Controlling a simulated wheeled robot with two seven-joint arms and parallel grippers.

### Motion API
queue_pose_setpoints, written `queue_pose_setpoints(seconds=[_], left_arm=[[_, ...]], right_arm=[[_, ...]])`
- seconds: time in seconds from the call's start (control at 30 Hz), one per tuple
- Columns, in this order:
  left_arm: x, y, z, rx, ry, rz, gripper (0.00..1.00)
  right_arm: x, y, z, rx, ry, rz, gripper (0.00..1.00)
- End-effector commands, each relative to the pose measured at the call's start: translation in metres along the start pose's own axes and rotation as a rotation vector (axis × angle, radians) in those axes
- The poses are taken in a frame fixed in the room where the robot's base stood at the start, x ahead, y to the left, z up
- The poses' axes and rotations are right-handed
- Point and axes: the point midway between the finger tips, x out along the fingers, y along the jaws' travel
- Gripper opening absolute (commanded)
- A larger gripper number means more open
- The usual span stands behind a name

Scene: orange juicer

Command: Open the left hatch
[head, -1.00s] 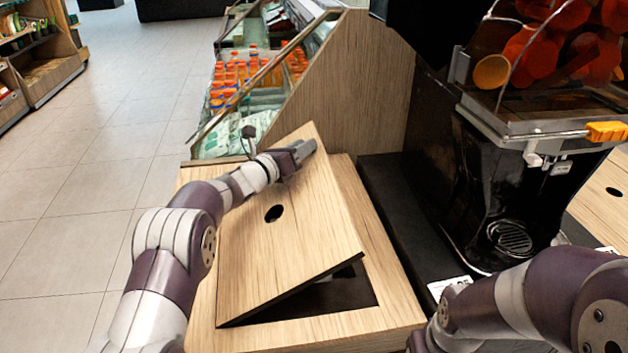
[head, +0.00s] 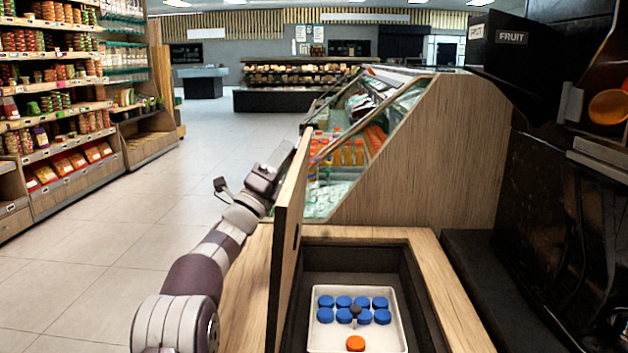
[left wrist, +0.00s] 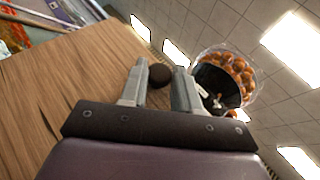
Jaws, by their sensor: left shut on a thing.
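The left hatch (head: 288,240) is a light wooden panel. It stands nearly upright, edge-on to me, at the left side of the counter opening. My left gripper (head: 284,160) is at its left face near the far upper edge, shut on the hatch. In the left wrist view, the hatch's wood (left wrist: 70,85) fills the left side, and a dark round spot shows between the fingers (left wrist: 160,78). The fingers' exact contact is hard to see. My right gripper is out of view.
Inside the opening sits a white tray (head: 399,325) with several blue caps (head: 326,316) and an orange cap (head: 355,343). A dark juicer machine (head: 540,220) stands at right. A bottle display (head: 350,150) is behind. Open floor (head: 130,230) lies at left.

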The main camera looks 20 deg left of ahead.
Motion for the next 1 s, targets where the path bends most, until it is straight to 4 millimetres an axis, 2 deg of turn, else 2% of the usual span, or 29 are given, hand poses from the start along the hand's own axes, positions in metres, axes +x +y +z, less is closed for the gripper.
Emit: queue_pose_setpoints(seconds=[0.03, 0.1, 0.4, 0.97, 1.0], left_arm=[[-0.008, 0.005, 0.006, -0.017, -0.022, -0.008, 0.0], [-0.013, 0.006, 0.016, -0.045, -0.051, -0.018, 0.0], [-0.027, 0.01, 0.041, -0.12, -0.13, -0.047, 0.0], [-0.03, 0.012, 0.047, -0.139, -0.149, -0.053, 0.0], [-0.031, 0.012, 0.047, -0.139, -0.148, -0.053, 0.38]], right_arm=[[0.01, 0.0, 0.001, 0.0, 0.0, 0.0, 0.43], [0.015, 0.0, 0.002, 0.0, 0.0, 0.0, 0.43], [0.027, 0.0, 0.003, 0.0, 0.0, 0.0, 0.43], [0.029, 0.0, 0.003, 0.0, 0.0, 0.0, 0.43], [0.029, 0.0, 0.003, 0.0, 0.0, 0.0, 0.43]])
